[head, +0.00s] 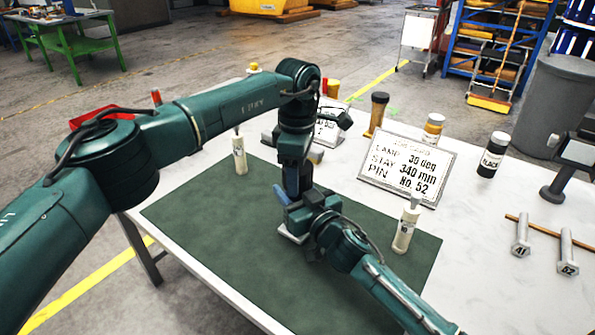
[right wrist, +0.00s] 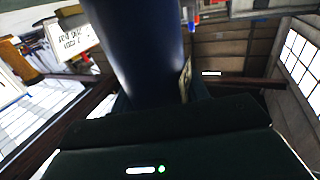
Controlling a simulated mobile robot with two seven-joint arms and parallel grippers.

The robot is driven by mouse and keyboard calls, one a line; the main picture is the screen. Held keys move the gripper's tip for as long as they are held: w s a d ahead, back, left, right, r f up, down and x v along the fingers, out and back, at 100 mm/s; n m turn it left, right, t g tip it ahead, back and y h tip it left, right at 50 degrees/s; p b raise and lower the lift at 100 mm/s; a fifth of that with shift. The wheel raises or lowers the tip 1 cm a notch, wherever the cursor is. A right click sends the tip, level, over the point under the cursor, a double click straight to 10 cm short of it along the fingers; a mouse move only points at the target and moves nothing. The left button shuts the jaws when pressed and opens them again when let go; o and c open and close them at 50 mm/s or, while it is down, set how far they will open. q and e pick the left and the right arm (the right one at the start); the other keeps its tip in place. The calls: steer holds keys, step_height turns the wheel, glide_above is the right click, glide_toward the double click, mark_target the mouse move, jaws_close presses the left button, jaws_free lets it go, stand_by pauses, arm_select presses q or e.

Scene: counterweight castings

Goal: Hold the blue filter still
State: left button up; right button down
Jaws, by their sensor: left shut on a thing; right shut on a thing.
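The blue filter shows as a dark blue upright cylinder (right wrist: 143,45) close in front of my right gripper in the right wrist view. In the head view it is mostly hidden by my arms, over the green mat (head: 200,215). My left gripper (head: 297,182) reaches down from above and is shut on what looks like the filter's upper part. My right gripper (head: 318,217) comes from the lower right and is shut on the filter lower down. The contact points are hidden. A light blue piece (head: 281,195) and a pale block (head: 291,235) show beside the grippers.
Pale bottles (head: 240,156) and (head: 404,230) stand left and right on the mat. A sign (head: 407,167) reads LAMP 30 deg, STAY 340 mm, PIN No. 52. The mat's front is clear.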

arm_select(q)
steer(key=shift+c, duration=1.4)
steer(key=o, duration=1)
steer(key=shift+o, duration=0.2)
steer(key=shift+r, duration=0.15)
step_height(320, 180, up, 8)
steer(key=shift+f, duration=0.2)
steer(key=shift+c, duration=0.5)
steer(key=shift+f, duration=3.95)
steer(key=shift+c, duration=0.2)
steer(key=c, duration=0.9)
steer(key=o, duration=1)
steer(key=shift+o, duration=0.2)
steer(key=shift+r, duration=0.15)
